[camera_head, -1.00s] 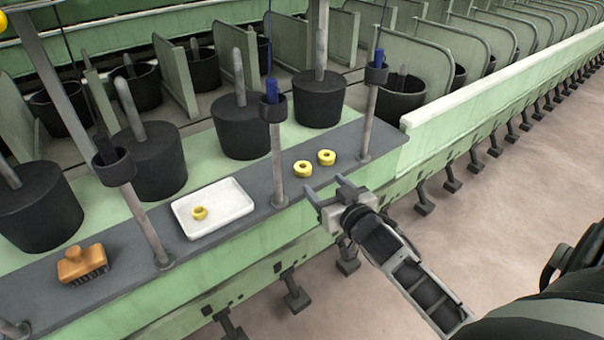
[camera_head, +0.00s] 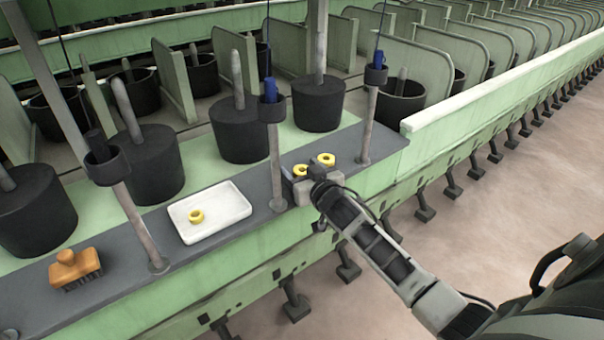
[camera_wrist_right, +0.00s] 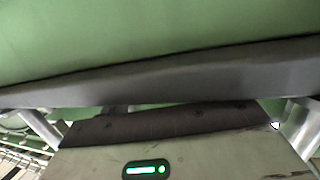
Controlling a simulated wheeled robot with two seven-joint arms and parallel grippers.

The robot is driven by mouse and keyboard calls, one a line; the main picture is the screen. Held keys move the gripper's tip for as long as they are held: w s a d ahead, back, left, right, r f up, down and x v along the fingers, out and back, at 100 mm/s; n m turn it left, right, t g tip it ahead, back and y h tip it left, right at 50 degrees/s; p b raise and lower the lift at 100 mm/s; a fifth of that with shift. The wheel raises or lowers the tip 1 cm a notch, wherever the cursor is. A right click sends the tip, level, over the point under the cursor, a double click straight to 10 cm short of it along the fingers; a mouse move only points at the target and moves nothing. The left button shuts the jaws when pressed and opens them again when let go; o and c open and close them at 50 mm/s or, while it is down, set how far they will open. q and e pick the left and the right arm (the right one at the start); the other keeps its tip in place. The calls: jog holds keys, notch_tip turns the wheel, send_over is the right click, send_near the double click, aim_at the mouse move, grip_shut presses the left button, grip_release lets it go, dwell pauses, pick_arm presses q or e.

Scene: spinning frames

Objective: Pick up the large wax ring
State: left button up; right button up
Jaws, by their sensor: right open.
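Two yellow wax rings lie on the grey shelf (camera_head: 235,237), a left one (camera_head: 300,170) and a right one (camera_head: 326,159). A third yellow ring (camera_head: 196,216) lies in the white tray (camera_head: 232,197) and looks a little smaller. I cannot tell for sure which of the shelf pair is larger. My right gripper (camera_head: 304,177) is open at the shelf's front edge, close to the left ring and partly covering it; contact cannot be told. The right wrist view shows green and grey surfaces, with no ring in sight. My left gripper is not in view.
An orange brush (camera_head: 76,268) lies at the left of the shelf. Grey posts (camera_head: 277,165) rise from the shelf on both sides of the ring pair. Black pots (camera_head: 318,104) stand behind. The floor at right is clear.

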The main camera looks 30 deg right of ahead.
jog(key=c, duration=1)
